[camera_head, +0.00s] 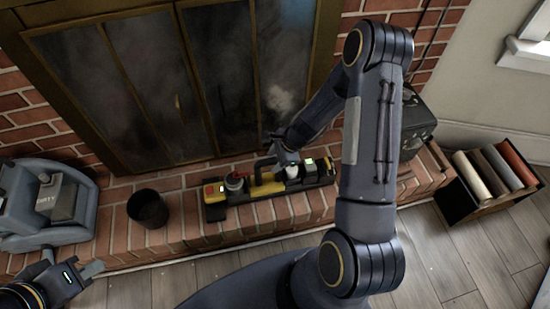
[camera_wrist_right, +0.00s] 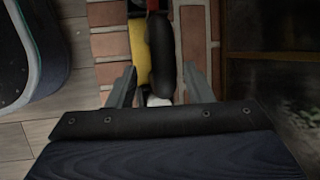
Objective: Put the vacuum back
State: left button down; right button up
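A bulky grey machine (camera_head: 45,203) stands at the left of the hearth. A black cup (camera_head: 148,208) stands between it and the device. Glass fireplace doors (camera_head: 150,85) close the back. A dark box (camera_head: 417,118) and an open holder with rolls (camera_head: 462,205) are at right.

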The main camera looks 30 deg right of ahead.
jog(key=shift+r, duration=0.15)
jog(key=s+d+r+n+p, duration=0.1)
jog(key=s+r+n+p, duration=0.1)
jog(key=r, duration=0.8)
jog(key=s+d+r+n+p, duration=0.1)
jog(key=s+r+n+p, duration=0.15)
jog(key=r, duration=0.75)
jog(key=s+a+r+n+t, duration=0.1)
jog(key=s+a+r+n, duration=0.2)
jog(key=s+r+n, duration=0.3)
jog(key=s+a+r+n+t, duration=0.1)
jog(key=s+a+r+n, duration=0.2)
jog(key=s, duration=0.9)
notch_tip(320, 180, up, 4)
jog(key=n, duration=0.5)
jog(key=shift+s+a+f+t, duration=0.15)
jog(key=shift+s+a+t, duration=0.15)
